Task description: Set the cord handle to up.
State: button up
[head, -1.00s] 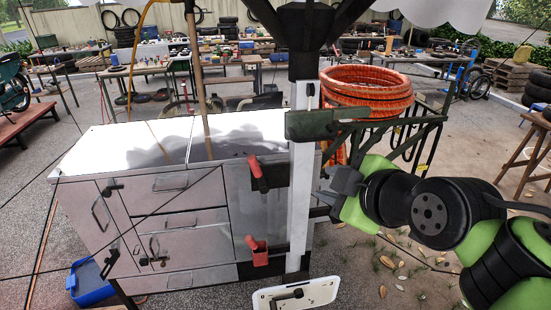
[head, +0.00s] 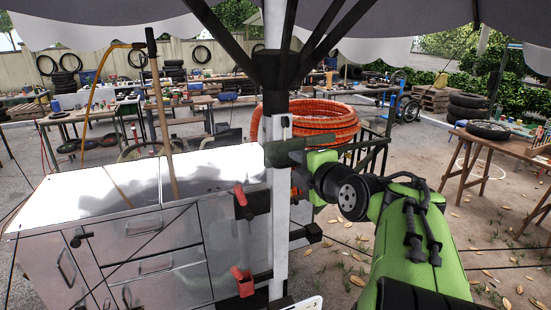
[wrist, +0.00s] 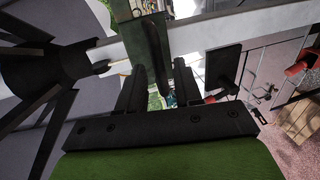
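A dark green flat handle (head: 284,152), which I take to be the cord handle, is on the white upright post (head: 279,215) and lies roughly level in the head view. In the wrist view the handle (wrist: 152,45) comes down from the top edge between the fingers. My gripper (wrist: 157,82) has its two dark fingers apart, one on each side of the handle's end. I cannot tell whether either finger touches it. In the head view my gripper (head: 303,160) is at the handle's right side, its fingertips largely hidden.
A metal cabinet (head: 140,250) with drawers stands left of the post. Two red handles, the upper (head: 240,194) and lower (head: 242,282), sit near the post. Orange hose coils (head: 325,120) are behind my gripper. Dark canopy struts (head: 285,65) spread overhead. A wooden table (head: 490,155) is at right.

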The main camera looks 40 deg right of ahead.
jog(key=x, duration=0.3)
jog(key=shift+s, duration=0.1)
grip_shut()
